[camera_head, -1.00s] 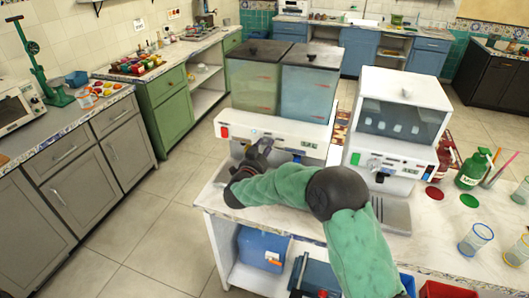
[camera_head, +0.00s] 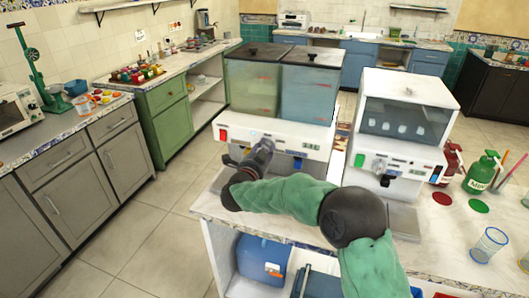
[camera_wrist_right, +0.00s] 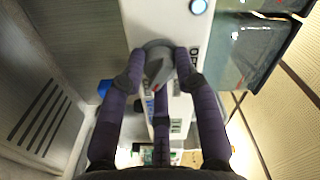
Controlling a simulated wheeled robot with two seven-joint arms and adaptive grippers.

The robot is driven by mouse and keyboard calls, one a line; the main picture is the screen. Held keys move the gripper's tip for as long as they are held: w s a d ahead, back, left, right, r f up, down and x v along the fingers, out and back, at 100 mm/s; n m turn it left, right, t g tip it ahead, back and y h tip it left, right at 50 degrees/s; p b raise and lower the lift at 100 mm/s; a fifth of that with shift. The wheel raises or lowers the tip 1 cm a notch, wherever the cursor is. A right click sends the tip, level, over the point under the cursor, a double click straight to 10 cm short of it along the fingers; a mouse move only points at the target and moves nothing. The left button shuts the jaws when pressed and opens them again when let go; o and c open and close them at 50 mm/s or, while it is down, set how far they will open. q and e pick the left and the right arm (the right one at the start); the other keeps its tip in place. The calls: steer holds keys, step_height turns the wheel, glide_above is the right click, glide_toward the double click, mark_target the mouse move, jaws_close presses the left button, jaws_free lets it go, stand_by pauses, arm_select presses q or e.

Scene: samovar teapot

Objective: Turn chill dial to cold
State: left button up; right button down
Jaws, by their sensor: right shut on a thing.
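The chill dial (camera_wrist_right: 157,66) is a grey knob with a small red mark on the white front of the two-tank drink dispenser (camera_head: 228,131). In the wrist view, the fingers of my right gripper (camera_wrist_right: 160,62) are closed on its two sides. Letters that look like "OFF" show beside it. In the head view, my right gripper (camera_head: 262,150) reaches the dispenser's front panel and hides the dial there. A red switch sits at the panel's left end. My left gripper is not in view.
A white machine with a clear window (camera_head: 405,120) stands to the right on the same counter (camera_head: 215,205). Farther right are a green bottle (camera_head: 480,172), a red bottle and a glass (camera_head: 488,243). The floor to the left is free.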

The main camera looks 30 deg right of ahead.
steer(key=shift+a+f, duration=0.1)
steer(key=shift+f, duration=0.1)
steer(key=c, duration=0.9)
jaws_free()
steer(key=shift+w, duration=0.1)
steer(key=shift+r, duration=0.1)
steer(key=v, duration=1.2)
